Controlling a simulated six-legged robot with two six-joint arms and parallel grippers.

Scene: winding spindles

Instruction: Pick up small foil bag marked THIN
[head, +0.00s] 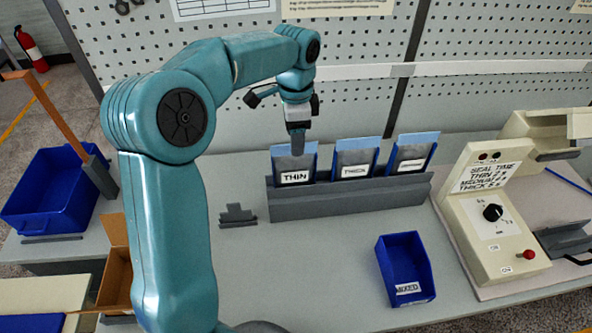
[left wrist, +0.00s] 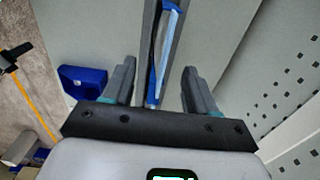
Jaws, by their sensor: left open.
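The small foil bag marked THIN (head: 295,177) stands upright in the leftmost place of a grey rack (head: 345,200), with a blue upper edge and a white label. My left gripper (head: 296,142) points down at the bag's top edge and covers part of it. In the left wrist view, my left gripper (left wrist: 160,82) is open, and the blue bag edge (left wrist: 167,40) shows as a narrow strip between its two fingers, with a gap on both sides. My right gripper is not in view.
The bags marked THICK (head: 354,170) and a third one (head: 411,163) stand to the right in the same rack. A blue MIXED bin (head: 390,262) is in front, a sealing machine (head: 495,225) at right. A small grey stand (head: 238,214) sits left of the rack.

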